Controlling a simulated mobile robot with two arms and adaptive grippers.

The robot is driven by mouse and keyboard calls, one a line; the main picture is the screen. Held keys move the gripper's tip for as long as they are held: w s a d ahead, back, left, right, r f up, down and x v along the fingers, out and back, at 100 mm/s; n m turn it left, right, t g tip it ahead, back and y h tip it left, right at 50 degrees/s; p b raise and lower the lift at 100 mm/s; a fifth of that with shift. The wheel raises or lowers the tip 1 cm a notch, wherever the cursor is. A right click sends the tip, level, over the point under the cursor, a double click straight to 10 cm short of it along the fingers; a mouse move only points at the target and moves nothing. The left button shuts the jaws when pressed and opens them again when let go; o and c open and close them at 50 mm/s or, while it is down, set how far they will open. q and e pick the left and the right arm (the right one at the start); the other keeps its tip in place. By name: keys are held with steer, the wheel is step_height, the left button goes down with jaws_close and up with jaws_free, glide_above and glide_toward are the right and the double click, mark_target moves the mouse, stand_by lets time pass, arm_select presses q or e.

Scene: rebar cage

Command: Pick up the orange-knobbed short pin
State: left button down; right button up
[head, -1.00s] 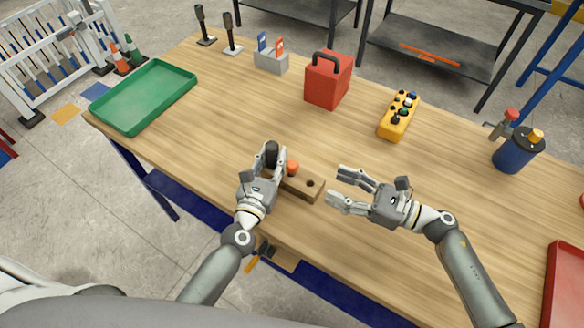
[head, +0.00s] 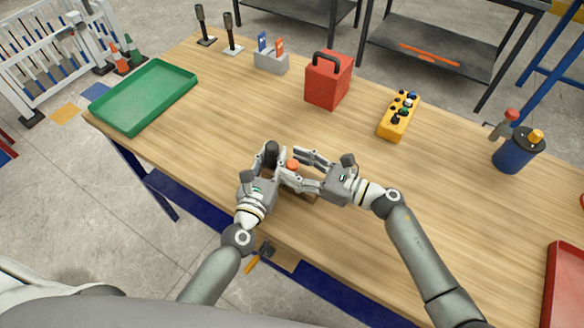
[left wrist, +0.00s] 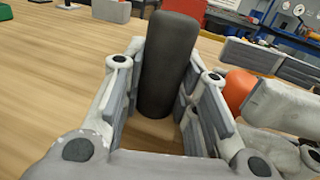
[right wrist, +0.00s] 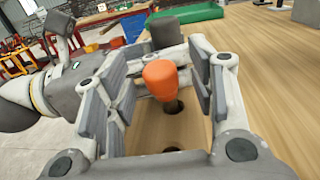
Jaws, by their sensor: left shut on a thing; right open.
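The orange-knobbed short pin (right wrist: 160,78) stands upright in a wooden block (head: 309,195); its knob also shows in the head view (head: 293,164). My right gripper (right wrist: 164,88) is open, with its fingers on both sides of the orange knob and gaps between them and it. My left gripper (left wrist: 165,85) is shut on a black-handled pin (left wrist: 170,65), which stands upright at the block's left end; it also shows in the head view (head: 271,151). My grippers hide much of the block.
A red box (head: 327,84) with a handle and a yellow control box (head: 399,118) stand behind. A green tray (head: 145,97) lies at the left, a red tray (head: 568,285) at the right edge.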

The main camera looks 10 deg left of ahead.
jaws_close()
stand_by(0.3)
steer(key=shift+r, duration=0.1)
step_height(320, 180, up, 14)
stand_by(0.9)
stand_by(0.4)
arm_select(q)
steer(key=c, duration=1.1)
jaws_free()
steer(key=shift+o, duration=0.2)
steer(key=shift+s, duration=0.15)
